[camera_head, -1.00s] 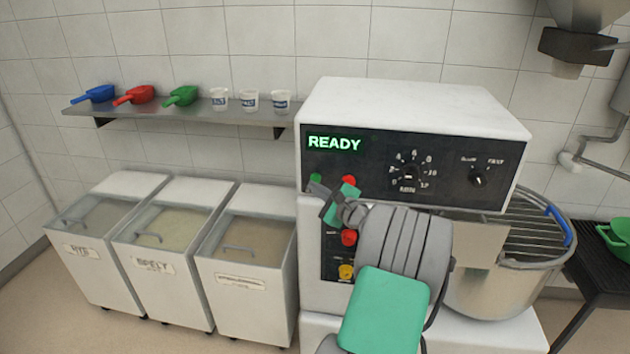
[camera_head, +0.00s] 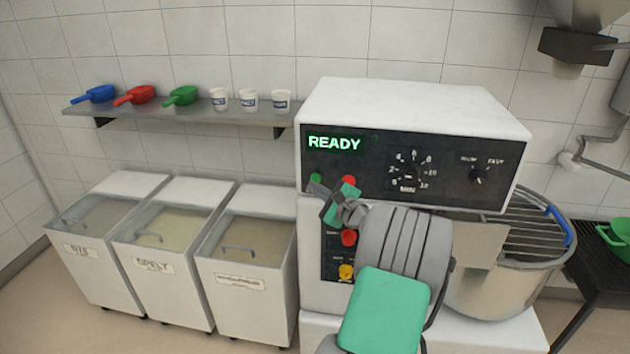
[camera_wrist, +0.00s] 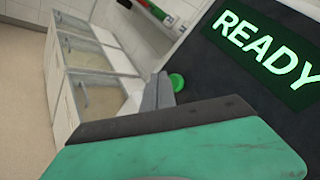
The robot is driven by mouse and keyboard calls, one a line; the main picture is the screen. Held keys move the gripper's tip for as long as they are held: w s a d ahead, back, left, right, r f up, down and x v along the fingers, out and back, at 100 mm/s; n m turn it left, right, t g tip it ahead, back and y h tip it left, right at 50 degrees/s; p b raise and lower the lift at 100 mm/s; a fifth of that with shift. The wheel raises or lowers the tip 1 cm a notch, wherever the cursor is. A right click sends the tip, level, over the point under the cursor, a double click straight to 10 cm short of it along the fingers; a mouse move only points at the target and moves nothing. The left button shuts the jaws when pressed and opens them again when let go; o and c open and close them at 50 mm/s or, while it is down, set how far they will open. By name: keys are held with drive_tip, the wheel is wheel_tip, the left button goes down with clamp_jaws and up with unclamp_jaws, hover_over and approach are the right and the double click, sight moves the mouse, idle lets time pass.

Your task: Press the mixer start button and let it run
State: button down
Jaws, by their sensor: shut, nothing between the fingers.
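The mixer (camera_head: 415,105) is a white machine with a black control panel; its display (camera_head: 334,143) reads READY in green. The display also shows large in the wrist view (camera_wrist: 265,45). The green button (camera_head: 316,179) is at the panel's lower left, with a red button (camera_head: 349,181) to its right. My gripper (camera_head: 312,189) is shut and empty, its tips just below the green button. In the wrist view the green button (camera_wrist: 177,82) shows just beyond the fingertips (camera_wrist: 160,85). I cannot tell whether they touch it.
A lower red button (camera_head: 348,237) and a yellow one (camera_head: 346,272) lie beside my arm. The mixer bowl (camera_head: 500,285) with its wire guard (camera_head: 535,225) is at right. Several lidded flour bins (camera_head: 245,290) stand at left below a scoop shelf (camera_head: 180,115).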

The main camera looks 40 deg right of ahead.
drive_tip(key=shift+d, duration=0.1)
idle(0.4)
drive_tip(key=shift+w+d, duration=0.25)
drive_tip(key=shift+w+d, duration=0.25)
drive_tip(key=shift+d, duration=0.1)
idle(0.7)
drive_tip(key=shift+s+a, duration=0.1)
drive_tip(key=shift+s+a+p, duration=0.4)
drive_tip(key=shift+a, duration=0.15)
drive_tip(key=shift+s+a, duration=0.1)
drive_tip(key=s+a, duration=0.1)
drive_tip(key=a, duration=0.1)
drive_tip(key=s+a+p, duration=0.1)
drive_tip(key=s, duration=0.1)
drive_tip(key=shift+a, duration=0.4)
idle(0.6)
